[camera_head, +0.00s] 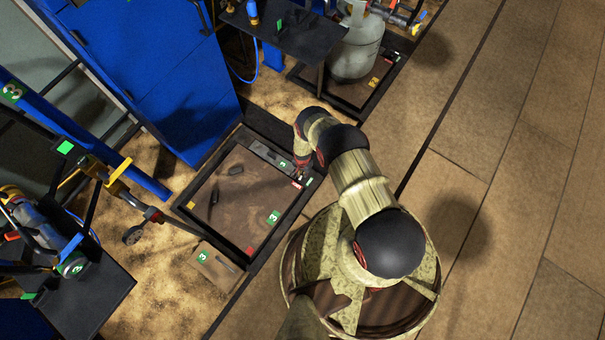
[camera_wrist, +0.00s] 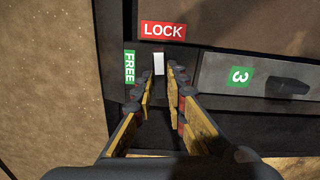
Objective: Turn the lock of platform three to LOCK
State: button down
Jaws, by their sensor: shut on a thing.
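Platform three (camera_head: 233,180) is a low square plate with a dark frame and green 3 labels, in the middle of the head view. The lock sits at its right corner, where a red LOCK label (camera_wrist: 163,30) and a green FREE label (camera_wrist: 129,66) show in the wrist view. A white lock piece (camera_wrist: 159,64) stands upright in the picture, below LOCK and right of FREE. My gripper (camera_wrist: 159,82) points down at it, shut on the lock, with its fingers on both sides. The held part is dark and mostly hidden between the fingers.
A grey bar with a green 3 label (camera_wrist: 239,76) lies right of the lock. A blue cabinet (camera_head: 140,65) stands behind the platform. A gas cylinder (camera_head: 356,45) stands on another platform at the top. The tiled floor (camera_head: 500,150) at right is clear.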

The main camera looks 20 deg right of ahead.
jog(key=shift+m, duration=0.6)
jog(key=c, duration=1.8)
grip_release()
notch_tip(320, 180, up, 12)
